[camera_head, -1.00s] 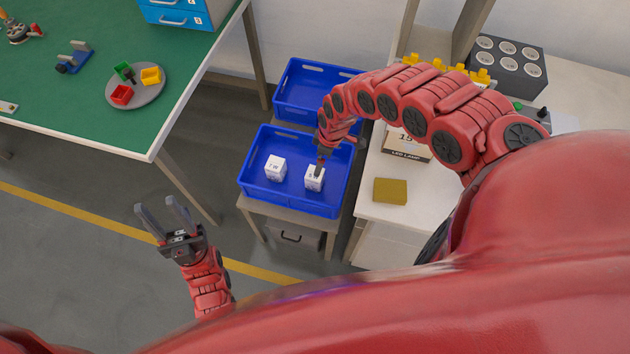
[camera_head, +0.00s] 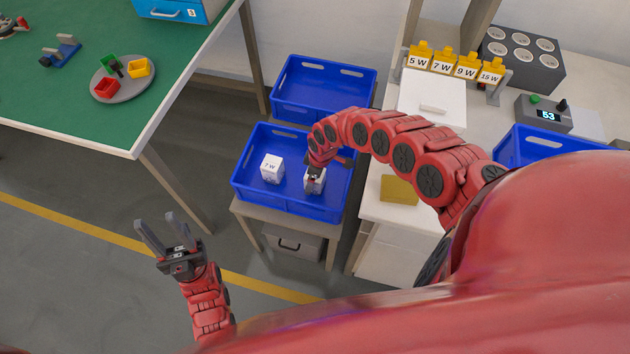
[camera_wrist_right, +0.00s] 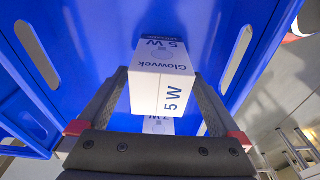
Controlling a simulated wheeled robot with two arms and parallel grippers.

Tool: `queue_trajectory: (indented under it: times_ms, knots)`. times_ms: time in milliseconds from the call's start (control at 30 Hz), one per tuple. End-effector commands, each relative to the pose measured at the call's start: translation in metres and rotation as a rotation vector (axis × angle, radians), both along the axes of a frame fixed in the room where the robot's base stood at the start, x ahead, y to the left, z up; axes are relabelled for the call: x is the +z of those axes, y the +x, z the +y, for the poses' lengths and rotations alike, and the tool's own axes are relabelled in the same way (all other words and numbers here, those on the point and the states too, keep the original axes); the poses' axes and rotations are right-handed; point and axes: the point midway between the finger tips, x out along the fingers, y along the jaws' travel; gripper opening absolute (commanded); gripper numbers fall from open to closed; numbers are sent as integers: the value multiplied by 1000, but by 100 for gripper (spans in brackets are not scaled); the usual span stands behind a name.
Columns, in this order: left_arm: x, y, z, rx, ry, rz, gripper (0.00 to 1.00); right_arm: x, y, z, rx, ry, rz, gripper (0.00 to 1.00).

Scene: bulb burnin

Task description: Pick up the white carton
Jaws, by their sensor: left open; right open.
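Two white cartons are in the near blue tray (camera_head: 248,197). The left carton, marked 7 W (camera_head: 271,168), stands free. The other carton, marked 5 W (camera_wrist_right: 163,75), is partly covered by my right gripper (camera_head: 314,179) in the head view. In the right wrist view, the 5 W carton is between the two open fingers of my right gripper (camera_wrist_right: 160,88), with no clear grip on it. The 7 W carton (camera_wrist_right: 158,126) shows partly behind it. My left gripper (camera_head: 164,234) is open and empty, over the floor left of the tray.
A second blue tray (camera_head: 322,88) lies behind, empty. On the right bench are yellow wattage tags (camera_head: 443,61), a grey socket block (camera_head: 521,58), a display box (camera_head: 545,114), another blue tray (camera_head: 540,146) and a mustard block (camera_head: 398,190). A green table (camera_head: 60,110) is at left.

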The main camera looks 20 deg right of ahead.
Motion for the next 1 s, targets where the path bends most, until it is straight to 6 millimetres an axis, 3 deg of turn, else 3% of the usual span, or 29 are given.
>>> queue_trajectory:
  times_ms: [333,833,1000]
  knots:
    - [-1,0,0,0,0,0,45,-9,1,-1,0,-4,-2,100]
    - [-1,0,0,0,0,0,45,-9,1,0,0,-3,-2,12]
    - [-1,0,0,0,0,0,45,-9,1,0,0,-3,-2,12]
